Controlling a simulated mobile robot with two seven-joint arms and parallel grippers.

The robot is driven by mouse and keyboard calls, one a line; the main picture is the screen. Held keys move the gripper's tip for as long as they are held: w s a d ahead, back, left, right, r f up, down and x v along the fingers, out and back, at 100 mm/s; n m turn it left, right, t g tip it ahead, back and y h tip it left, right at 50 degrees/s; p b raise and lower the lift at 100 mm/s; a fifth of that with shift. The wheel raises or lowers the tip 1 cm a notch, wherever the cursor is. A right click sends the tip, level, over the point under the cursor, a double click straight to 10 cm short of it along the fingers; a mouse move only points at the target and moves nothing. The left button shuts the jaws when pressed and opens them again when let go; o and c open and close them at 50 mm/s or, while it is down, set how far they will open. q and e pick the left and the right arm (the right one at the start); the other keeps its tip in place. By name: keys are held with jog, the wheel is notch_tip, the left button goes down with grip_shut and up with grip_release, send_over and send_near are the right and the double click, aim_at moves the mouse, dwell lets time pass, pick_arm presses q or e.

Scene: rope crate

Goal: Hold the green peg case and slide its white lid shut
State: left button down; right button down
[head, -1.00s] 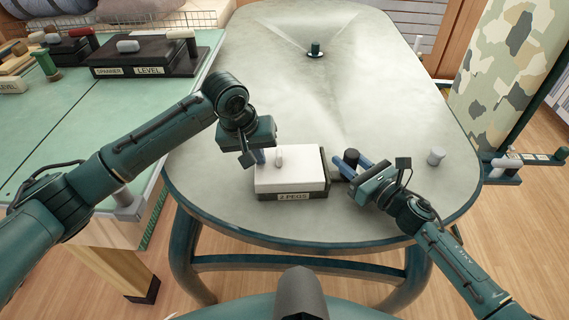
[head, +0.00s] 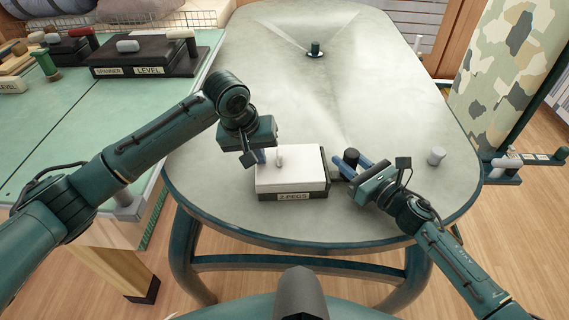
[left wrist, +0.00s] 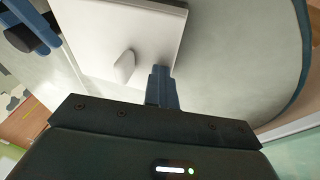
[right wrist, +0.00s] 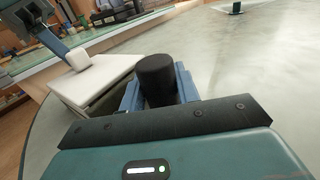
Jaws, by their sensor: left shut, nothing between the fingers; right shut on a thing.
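The peg case (head: 318,194), its dark body labelled "2 PEGS", stands near the table's front edge. Its white lid (head: 305,160) covers nearly all of the top, with a narrow dark strip at the right edge. A small white knob (head: 280,158) stands up from the lid. My left gripper (head: 261,156) is shut and empty, its fingertips at the lid's left edge beside the knob; the left wrist view shows them close against that edge (left wrist: 163,88). My right gripper (head: 352,166) is shut on a black round handle (right wrist: 155,80) at the case's right side.
A dark green peg on a base (head: 315,50) stands at the far end. The table (head: 380,90) between is clear. A green bench (head: 90,120) with labelled cases adjoins on the left.

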pick_arm(q)
jog(key=shift+r, duration=1.5)
jog(key=v, duration=0.3)
jog(key=shift+w+a+r, duration=0.25)
jog(key=shift+r, duration=0.05)
notch_tip(320, 180, down, 7)
jog(key=shift+d+r, duration=0.1)
jog(key=shift+r, duration=0.05)
dwell(0.3)
